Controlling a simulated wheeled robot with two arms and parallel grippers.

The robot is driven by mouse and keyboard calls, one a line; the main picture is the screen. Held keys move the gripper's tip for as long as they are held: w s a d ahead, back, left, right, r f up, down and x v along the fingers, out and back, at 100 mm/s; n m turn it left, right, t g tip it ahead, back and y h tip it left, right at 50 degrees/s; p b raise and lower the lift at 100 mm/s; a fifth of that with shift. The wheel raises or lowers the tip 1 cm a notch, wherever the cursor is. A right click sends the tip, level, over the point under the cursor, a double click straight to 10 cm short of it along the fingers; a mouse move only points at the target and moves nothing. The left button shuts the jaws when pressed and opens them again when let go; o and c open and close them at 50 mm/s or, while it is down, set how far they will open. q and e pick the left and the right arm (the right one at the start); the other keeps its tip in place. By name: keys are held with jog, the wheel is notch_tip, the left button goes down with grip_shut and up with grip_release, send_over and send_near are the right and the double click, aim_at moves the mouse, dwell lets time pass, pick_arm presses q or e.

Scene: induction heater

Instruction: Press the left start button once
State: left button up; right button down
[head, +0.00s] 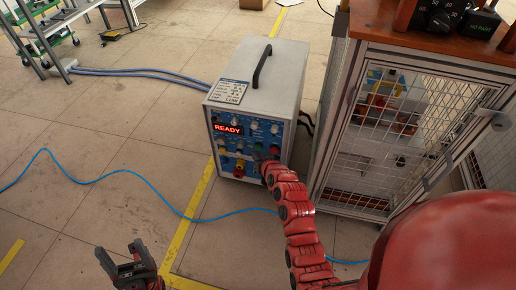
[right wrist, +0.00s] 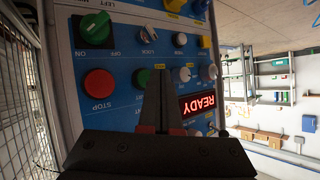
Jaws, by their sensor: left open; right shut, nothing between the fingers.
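The heater (head: 258,85) is a grey-white box with a blue front panel and a lit READY display (head: 228,129), also in the right wrist view (right wrist: 198,103). My right gripper (head: 264,159) is in front of the panel's right part. In the right wrist view its shut, empty fingers (right wrist: 161,76) point at the panel beside a small green button (right wrist: 141,78), partly overlapping the panel behind. Whether they touch is unclear. A red STOP button (right wrist: 100,83) sits to the left. No start label is readable. My left gripper (head: 126,266) is open and empty, low in the head view.
A caged cabinet (head: 400,140) stands right of the heater. A green ON/OFF knob (right wrist: 95,27) and smaller knobs sit near the fingers. A blue cable (head: 150,186) crosses the floor. A cart (head: 40,35) stands at the back left. Floor left of the heater is mostly clear.

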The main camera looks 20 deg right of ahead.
jog(key=shift+w+d, duration=0.25)
jog(key=shift+w, duration=0.05)
jog(key=shift+w+d+b, duration=0.25)
jog(key=shift+w+b, duration=0.1)
dwell(0.7)
dwell(0.3)
jog(key=shift+s+a+r+p, duration=0.1)
jog(key=shift+s+a+p, duration=0.4)
jog(key=shift+s+p, duration=0.15)
